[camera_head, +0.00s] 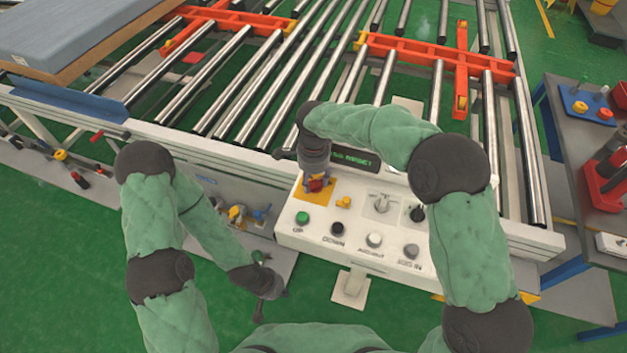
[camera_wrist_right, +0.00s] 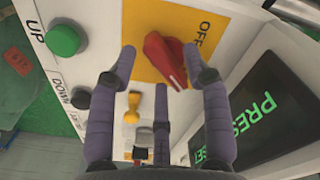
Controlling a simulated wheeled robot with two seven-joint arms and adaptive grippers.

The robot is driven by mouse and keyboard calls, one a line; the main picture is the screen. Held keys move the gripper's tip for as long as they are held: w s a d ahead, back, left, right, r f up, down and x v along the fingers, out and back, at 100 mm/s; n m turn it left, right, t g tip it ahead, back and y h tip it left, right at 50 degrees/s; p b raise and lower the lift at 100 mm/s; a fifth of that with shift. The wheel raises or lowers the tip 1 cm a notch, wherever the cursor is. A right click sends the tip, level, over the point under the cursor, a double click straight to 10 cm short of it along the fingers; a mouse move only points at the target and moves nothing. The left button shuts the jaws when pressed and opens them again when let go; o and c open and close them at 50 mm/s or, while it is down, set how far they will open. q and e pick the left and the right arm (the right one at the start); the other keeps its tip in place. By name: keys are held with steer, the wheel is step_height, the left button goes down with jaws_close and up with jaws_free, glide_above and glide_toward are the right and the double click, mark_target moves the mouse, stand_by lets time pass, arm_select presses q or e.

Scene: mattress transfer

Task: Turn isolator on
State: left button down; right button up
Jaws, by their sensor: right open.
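The isolator is a red rotary knob (camera_wrist_right: 165,60) on a yellow plate (camera_wrist_right: 150,20) marked OFF, on the white control panel (camera_head: 330,243). In the head view the knob (camera_head: 317,184) is partly hidden under my right gripper (camera_head: 316,174). In the right wrist view my right gripper (camera_wrist_right: 160,58) is open, with fingertips on either side of the knob. The right fingertip looks close to the knob; I cannot tell whether it touches. The knob sits tilted in this view. My left gripper (camera_head: 273,284) hangs low, left of the panel, its fingers spread and empty.
The panel has green UP (camera_head: 302,217), black DOWN (camera_head: 337,229) and other buttons, a small yellow knob (camera_head: 343,202), and a lit green-text display (camera_head: 352,158). A roller conveyor (camera_head: 270,85) lies behind. A tool table (camera_head: 572,140) stands at right. Green floor is open at left.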

mark_target(313, 183)
step_height(313, 183, up, 11)
stand_by(0.4)
stand_by(0.4)
